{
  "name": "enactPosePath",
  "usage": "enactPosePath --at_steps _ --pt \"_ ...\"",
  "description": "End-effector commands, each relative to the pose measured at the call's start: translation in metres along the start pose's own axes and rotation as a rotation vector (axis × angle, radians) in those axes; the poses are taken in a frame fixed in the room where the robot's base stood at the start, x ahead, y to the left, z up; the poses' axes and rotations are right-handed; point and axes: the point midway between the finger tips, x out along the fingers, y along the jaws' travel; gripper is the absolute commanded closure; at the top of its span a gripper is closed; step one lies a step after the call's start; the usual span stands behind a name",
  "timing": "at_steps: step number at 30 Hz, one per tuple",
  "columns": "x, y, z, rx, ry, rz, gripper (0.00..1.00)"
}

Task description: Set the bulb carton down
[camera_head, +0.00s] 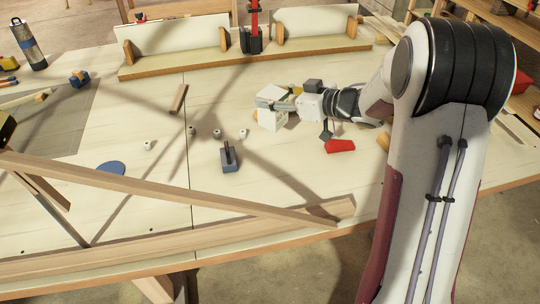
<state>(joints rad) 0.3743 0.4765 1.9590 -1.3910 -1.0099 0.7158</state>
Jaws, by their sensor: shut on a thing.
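My gripper (272,101) reaches in from the right, over the middle right of the workbench (160,200). It is shut on a small white box (272,121), which I take to be the bulb carton. The carton looks slightly tilted. From this single view I cannot tell whether its underside touches the bench or hangs just above it. My gripper's fingers hide part of the carton's top.
A red piece (340,146) lies right of the carton, and a blue-grey block tool (229,156) stands to its front left. Small white pieces (218,133) lie nearby. A wooden fence (185,62) runs behind. Long laths (170,186) cross the front. A blue disc (111,168) lies left.

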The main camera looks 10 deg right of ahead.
Motion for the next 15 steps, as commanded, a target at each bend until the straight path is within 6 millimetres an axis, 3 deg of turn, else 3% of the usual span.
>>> enactPosePath --at_steps 3,8,15 --pt "-0.011 -0.007 0.004 -0.002 0.001 -0.033 0.79" --pt "-0.01 -0.024 0.005 -0.009 0.005 -0.087 0.79" --pt "-0.01 -0.027 0.003 -0.009 0.012 -0.099 0.79"
